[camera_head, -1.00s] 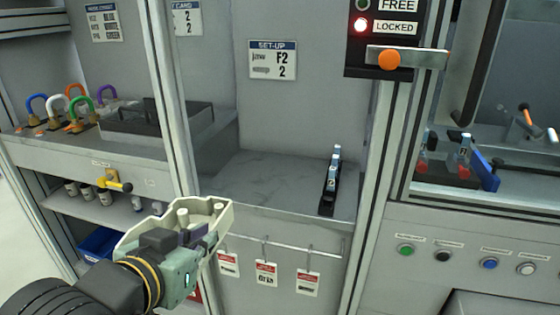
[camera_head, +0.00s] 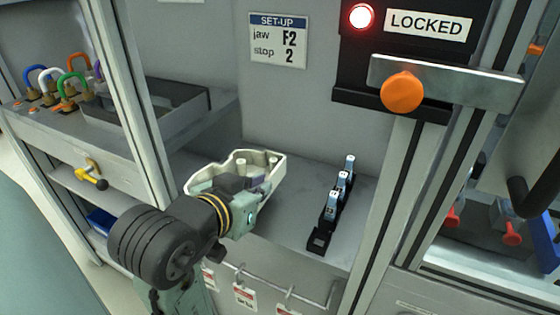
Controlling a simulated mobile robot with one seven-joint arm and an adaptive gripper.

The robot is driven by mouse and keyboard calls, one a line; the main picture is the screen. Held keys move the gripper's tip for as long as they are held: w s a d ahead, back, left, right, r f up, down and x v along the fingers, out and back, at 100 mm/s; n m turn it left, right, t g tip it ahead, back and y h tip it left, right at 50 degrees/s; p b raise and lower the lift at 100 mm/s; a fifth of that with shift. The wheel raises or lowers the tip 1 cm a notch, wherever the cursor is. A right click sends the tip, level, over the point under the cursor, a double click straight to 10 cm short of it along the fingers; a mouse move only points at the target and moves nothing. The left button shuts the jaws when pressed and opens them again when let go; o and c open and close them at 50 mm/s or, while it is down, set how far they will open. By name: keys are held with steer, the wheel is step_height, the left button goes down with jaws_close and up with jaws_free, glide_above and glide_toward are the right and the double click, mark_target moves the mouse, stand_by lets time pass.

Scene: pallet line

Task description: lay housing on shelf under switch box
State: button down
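The housing (camera_head: 270,165) is a cream, open tray-like part with raised posts inside. My gripper (camera_head: 258,185) is shut on its near wall and holds it over the left part of the grey shelf (camera_head: 285,225). My wrist hides part of the housing, and I cannot tell whether its underside touches the shelf. The switch box (camera_head: 425,50) is black, with a lit red lamp (camera_head: 361,16) beside a LOCKED label and an orange-knobbed lever (camera_head: 403,91). It is mounted above the shelf at the upper right.
A black rack (camera_head: 320,240) with several blue-capped pieces stands on the shelf's right side. A frame post (camera_head: 130,95) borders the left, near padlocks (camera_head: 70,85) and a grey tray (camera_head: 165,112). Red-marked tags (camera_head: 245,297) hang below the front edge. The shelf between housing and rack is clear.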

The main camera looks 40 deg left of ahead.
mark_target(283, 158)
steer(key=shift+w+r+p, duration=0.25)
steer(key=shift+w+p, duration=0.2)
steer(key=shift+w, duration=0.15)
steer(key=w+a, duration=0.1)
steer(key=w, duration=0.2)
steer(key=w+a+f, duration=0.1)
steer(key=w, duration=0.3)
steer(key=w+a+p, duration=0.1)
steer(key=w, duration=0.2)
steer(key=shift+w+a+f, duration=0.25)
steer(key=shift+f, duration=0.15)
steer(key=shift+w+f, duration=0.15)
steer(key=shift+f, duration=1.6)
steer(key=shift+f, duration=0.2)
steer(key=c, duration=1.8)
jaws_free()
